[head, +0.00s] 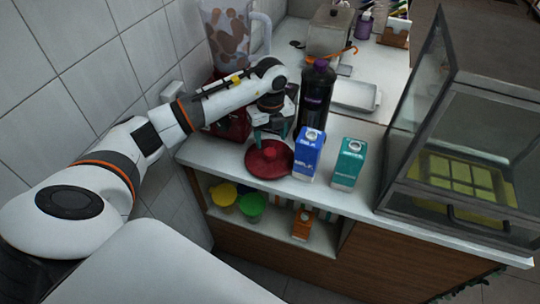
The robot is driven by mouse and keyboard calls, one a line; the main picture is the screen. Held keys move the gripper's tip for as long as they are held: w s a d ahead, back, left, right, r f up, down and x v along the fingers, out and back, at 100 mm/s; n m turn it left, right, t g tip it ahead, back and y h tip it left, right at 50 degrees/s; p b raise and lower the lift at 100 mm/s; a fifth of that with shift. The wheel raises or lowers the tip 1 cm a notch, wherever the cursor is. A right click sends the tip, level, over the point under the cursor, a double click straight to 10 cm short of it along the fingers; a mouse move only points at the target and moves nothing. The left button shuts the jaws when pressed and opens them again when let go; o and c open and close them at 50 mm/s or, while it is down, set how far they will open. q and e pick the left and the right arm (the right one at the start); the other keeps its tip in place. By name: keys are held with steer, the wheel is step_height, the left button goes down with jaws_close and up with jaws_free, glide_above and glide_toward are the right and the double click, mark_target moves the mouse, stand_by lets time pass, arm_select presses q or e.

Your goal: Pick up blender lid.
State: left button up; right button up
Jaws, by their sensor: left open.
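The blender lid (267,169), a round red disc with a raised middle, lies on the white counter near its front edge. My left gripper (270,140) is open and points down over the lid's far side, with its fingertips close to the raised middle. I cannot tell whether the fingers touch the lid. The blender (226,36), a clear patterned jug with a handle, stands at the back left on a red base (232,127), partly hidden by my left arm. My right gripper is out of view.
A blue milk carton (308,154) stands right beside the lid. A teal carton (348,165) and a dark bottle (317,95) are near. A glass display case (465,150) is at right. A white tray (357,94) lies farther back. Cups (252,205) sit on the shelf below.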

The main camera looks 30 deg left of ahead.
mark_target(270, 151)
arm_select(q)
steer(key=shift+f, duration=0.3)
steer(key=f+p, duration=0.2)
steer(key=f, duration=0.2)
steer(key=shift+a+f, duration=0.15)
steer(key=shift+a, duration=0.05)
steer(key=shift+f, duration=0.3)
steer(key=shift+w+f, duration=0.1)
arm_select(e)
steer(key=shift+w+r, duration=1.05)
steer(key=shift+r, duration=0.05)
arm_select(q)
steer(key=shift+c, duration=0.3)
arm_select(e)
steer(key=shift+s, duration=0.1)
arm_select(q)
steer(key=c, duration=1)
steer(key=shift+c, duration=0.2)
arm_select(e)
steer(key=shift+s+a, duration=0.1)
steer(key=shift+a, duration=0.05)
